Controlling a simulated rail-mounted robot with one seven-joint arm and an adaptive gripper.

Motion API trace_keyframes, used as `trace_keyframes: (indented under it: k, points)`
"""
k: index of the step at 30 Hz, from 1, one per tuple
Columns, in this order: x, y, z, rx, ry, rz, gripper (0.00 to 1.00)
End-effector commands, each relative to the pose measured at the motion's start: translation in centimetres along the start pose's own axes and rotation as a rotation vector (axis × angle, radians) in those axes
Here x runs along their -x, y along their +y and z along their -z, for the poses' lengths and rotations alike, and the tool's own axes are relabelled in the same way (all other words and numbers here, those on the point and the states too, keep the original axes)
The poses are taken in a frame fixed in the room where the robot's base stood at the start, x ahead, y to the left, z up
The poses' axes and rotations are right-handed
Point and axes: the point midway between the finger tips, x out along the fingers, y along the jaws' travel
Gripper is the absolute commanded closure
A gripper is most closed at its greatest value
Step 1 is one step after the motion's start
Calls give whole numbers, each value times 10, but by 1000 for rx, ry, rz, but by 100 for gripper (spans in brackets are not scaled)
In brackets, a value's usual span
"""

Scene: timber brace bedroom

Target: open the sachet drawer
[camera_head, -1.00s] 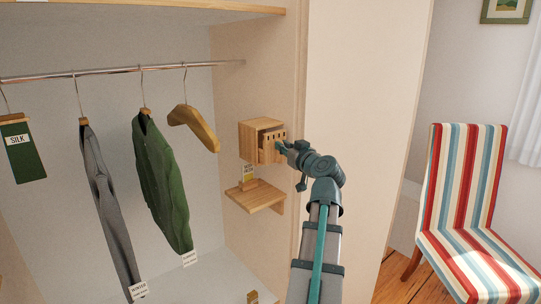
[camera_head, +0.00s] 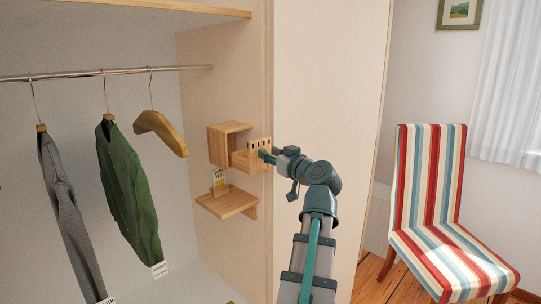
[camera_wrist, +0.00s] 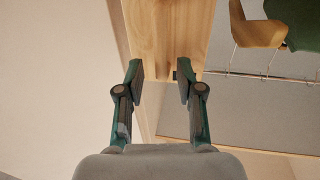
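The sachet drawer (camera_head: 239,160) is a small light-wood drawer with a row of dark slots along its front. It stands partly pulled out of its open wooden box (camera_head: 229,132) on the wardrobe's side wall. My gripper (camera_head: 267,156) is at the drawer's front, coming from the right. In the wrist view, my gripper's two fingers (camera_wrist: 160,83) stand apart, with a pale wooden surface (camera_wrist: 168,35) beyond and between them. I see nothing clamped between the pads. The exact contact with the drawer front is hidden.
A wooden hanger (camera_head: 160,131), a green garment (camera_head: 130,195) and a grey garment (camera_head: 70,222) hang at left. A striped chair (camera_head: 432,190) stands at right.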

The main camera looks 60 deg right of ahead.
Motion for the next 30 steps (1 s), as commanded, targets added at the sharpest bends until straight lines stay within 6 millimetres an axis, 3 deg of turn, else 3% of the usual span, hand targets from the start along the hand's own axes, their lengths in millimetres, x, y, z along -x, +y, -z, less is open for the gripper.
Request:
trace_keyframes:
  k: [10,24,30]
  points:
    - [12,-1,-1,0,0,0,64]
    - [94,-1,-1,1,1,-3,64]
    - [114,0,0,0,0,-1,64]
